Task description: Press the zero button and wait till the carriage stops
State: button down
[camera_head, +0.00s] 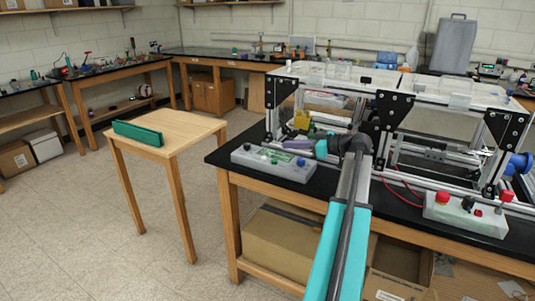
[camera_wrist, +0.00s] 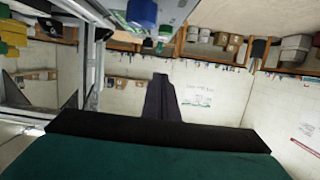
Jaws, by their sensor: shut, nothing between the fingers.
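A pale control box (camera_head: 273,166) with small coloured buttons and a blue knob (camera_head: 300,162) lies on the black bench top, left of the extrusion frame. Its labels are too small to read, so I cannot tell which button is zero. My gripper (camera_head: 287,145) reaches left from the wrist, near the box's rear edge; I cannot tell whether it touches anything. In the wrist view my dark fingers (camera_wrist: 161,82) are together and empty. A yellow block (camera_head: 301,120) shows inside the frame; I cannot tell whether it is the carriage.
The aluminium extrusion frame (camera_head: 385,118) with black corner plates stands close behind and right of my gripper. A second pale box (camera_head: 466,215) with red buttons lies at the right. A small wooden table (camera_head: 180,127) bearing a green piece stands at left. Open floor lies around it.

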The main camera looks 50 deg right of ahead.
jog(key=shift+w, duration=0.1)
dwell(0.3)
jog(key=shift+p+x, duration=0.3)
jog(key=shift+x, duration=0.65)
jog(key=p, duration=0.2)
send_over(269, 161)
jog(key=shift+s+f, duration=0.4)
jog(key=shift+f, duration=0.4)
jog(key=shift+w+a+f, duration=0.1)
jog(key=shift+w+f, duration=0.1)
jog(key=shift+f, duration=0.4)
jog(key=shift+w+a+f, duration=0.1)
jog(key=shift+w+f, duration=0.05)
jog(key=shift+f, duration=0.4)
jog(key=shift+f+p, duration=0.3)
jog(key=shift+f, duration=0.7)
jog(key=shift+f, duration=0.15)
